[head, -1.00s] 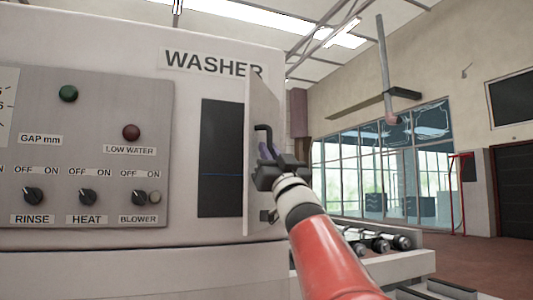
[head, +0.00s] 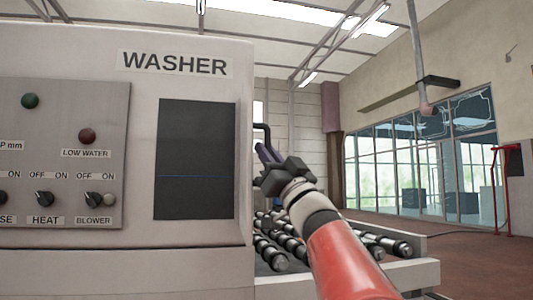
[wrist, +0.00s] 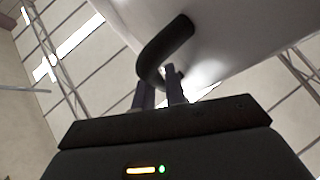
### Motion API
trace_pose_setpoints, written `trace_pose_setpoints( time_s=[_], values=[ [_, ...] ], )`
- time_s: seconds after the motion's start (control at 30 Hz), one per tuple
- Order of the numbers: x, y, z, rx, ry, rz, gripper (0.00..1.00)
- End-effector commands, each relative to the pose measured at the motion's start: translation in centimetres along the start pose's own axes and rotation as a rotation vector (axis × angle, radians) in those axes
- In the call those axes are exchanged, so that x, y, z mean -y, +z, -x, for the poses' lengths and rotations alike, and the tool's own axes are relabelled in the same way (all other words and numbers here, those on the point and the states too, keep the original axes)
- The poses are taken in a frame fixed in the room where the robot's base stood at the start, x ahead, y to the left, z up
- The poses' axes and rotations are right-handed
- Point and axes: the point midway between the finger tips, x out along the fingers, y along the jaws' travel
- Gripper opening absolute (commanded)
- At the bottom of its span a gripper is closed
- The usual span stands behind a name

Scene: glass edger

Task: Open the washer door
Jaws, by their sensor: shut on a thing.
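My gripper (head: 266,153) is shut on the handle. In the wrist view the fingers (wrist: 162,88) sit at the handle's lower part, which they partly hide.
A control panel (head: 60,150) with knobs and lamps is left of the opening. A roller conveyor (head: 275,240) lies behind and below my arm. A red stand (head: 497,190) is far right. The floor (head: 480,255) at right is clear.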

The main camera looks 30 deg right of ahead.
Motion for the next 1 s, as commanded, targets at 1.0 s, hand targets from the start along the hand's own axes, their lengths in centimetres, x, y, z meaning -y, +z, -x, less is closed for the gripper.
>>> trace_pose_setpoints(
  time_s=[1.0],
  values=[
    [0.0,0.0,0.9,-0.001,0.000,-0.002,0.34]
  ],
)
